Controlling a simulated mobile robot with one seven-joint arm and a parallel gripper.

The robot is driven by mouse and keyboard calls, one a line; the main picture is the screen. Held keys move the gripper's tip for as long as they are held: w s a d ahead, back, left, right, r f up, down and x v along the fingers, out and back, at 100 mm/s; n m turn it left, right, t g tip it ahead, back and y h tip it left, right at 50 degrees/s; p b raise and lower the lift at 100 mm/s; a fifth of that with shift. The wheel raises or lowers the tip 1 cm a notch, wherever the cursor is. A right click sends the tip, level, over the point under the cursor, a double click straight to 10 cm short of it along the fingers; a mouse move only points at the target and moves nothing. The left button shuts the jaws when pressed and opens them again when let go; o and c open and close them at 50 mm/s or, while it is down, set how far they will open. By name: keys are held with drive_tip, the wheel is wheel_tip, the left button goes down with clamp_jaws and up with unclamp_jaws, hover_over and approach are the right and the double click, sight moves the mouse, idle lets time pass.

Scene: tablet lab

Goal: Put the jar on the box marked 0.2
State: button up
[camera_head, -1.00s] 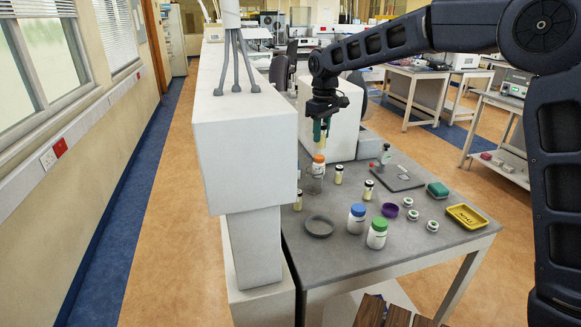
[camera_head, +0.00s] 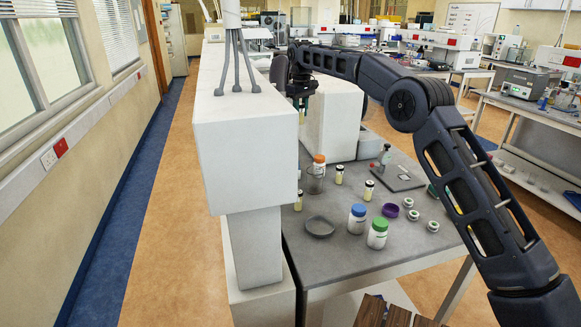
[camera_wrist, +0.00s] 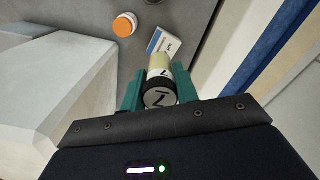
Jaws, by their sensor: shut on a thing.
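A small jar with a cream body and a black lid (camera_wrist: 160,96) is between the green fingers of my gripper (camera_wrist: 157,90) in the wrist view. The lid faces the camera and bears a dark mark. In the head view my gripper (camera_head: 302,102) is above the back left of the bench, beside the white block, with its tip partly hidden. A white box with a blue stripe (camera_wrist: 163,43) lies beyond the jar in the wrist view, apparently below it. Its marking is not readable, so I cannot tell whether it is the box marked 0.2.
An orange-capped bottle (camera_head: 319,159) stands by a glass beaker. Similar small jars (camera_head: 339,174) stand nearby. Blue-capped (camera_head: 357,219) and green-capped (camera_head: 377,234) bottles, a purple ring (camera_head: 390,210) and a dark dish (camera_head: 319,227) occupy the bench front. A white block (camera_head: 245,150) borders the left.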

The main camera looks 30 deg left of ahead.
drive_tip(key=shift+w+a+f, duration=0.3)
drive_tip(key=shift+w+a, duration=0.1)
drive_tip(key=shift+w, duration=0.2)
drive_tip(key=f, duration=2)
drive_tip(key=shift+w+a+f, duration=0.1)
drive_tip(key=shift+w+a, duration=0.05)
drive_tip(key=shift+w, duration=0.05)
drive_tip(key=shift+f, duration=0.1)
drive_tip(key=o, duration=1)
wheel_tip(320, 180, up, 12)
drive_tip(key=shift+r, duration=0.15)
